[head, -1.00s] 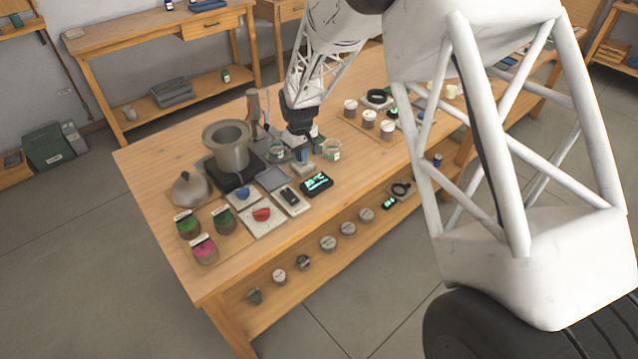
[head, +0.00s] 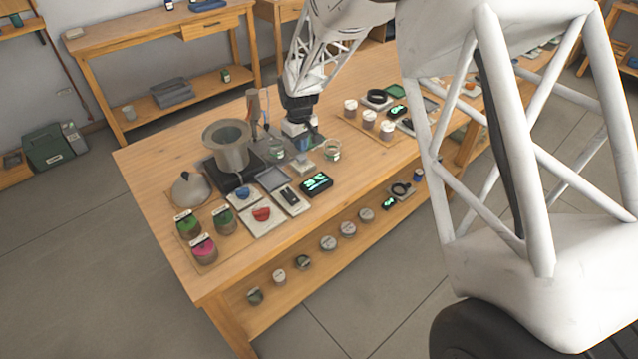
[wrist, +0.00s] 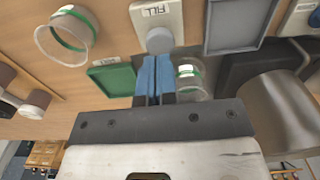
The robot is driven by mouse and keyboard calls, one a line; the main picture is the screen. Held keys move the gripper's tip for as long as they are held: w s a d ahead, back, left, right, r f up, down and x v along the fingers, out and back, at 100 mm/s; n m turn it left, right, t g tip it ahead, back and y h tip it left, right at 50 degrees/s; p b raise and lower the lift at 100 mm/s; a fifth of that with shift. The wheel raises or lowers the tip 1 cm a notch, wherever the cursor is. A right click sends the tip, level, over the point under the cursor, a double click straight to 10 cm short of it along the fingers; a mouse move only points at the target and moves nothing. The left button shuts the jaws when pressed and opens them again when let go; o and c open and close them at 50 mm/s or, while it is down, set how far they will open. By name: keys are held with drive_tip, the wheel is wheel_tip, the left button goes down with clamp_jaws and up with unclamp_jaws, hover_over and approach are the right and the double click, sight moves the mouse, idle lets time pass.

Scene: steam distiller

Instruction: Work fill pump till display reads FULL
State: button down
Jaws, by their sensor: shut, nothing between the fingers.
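The fill pump shows in the wrist view as a pale plate marked FILL (wrist: 155,14) with a round grey knob (wrist: 160,40). In the head view its pale base (head: 303,168) sits on the table below my gripper (head: 302,146). My gripper's blue fingers (wrist: 154,59) are shut and empty, with their tips close to the knob in the wrist view; I cannot tell whether they touch it. The dark display (head: 316,184) stands in front of the pump with lit green marks, too small to read.
A metal pot (head: 228,146) stands left of the pump. Glass jars, one at the right (head: 331,150), stand close by my gripper. A red-knobbed plate (head: 262,215) and coloured jars (head: 204,249) lie toward the left front. The table's front edge is clear.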

drive_tip(key=shift+r, duration=0.75)
drive_tip(key=shift+r, duration=0.1)
idle(1.0)
drive_tip(key=shift+s+d+r, duration=0.15)
drive_tip(key=shift+d, duration=0.05)
drive_tip(key=s+d+r+m+t, duration=0.1)
drive_tip(key=s+d+r+m, duration=0.3)
drive_tip(key=s+d+r, duration=1.35)
drive_tip(key=s+d+r+m, duration=0.1)
drive_tip(key=s+d, duration=0.3)
drive_tip(key=s, duration=0.4)
drive_tip(key=s+d+r+m+t, duration=0.1)
drive_tip(key=s+d, duration=0.3)
drive_tip(key=s, duration=0.5)
drive_tip(key=s+d+r+m, duration=0.2)
drive_tip(key=s+d+m, duration=0.1)
drive_tip(key=s, duration=0.5)
drive_tip(key=shift+s+d+r+t, duration=0.15)
drive_tip(key=shift+s+d+t, duration=0.2)
drive_tip(key=shift+d, duration=0.3)
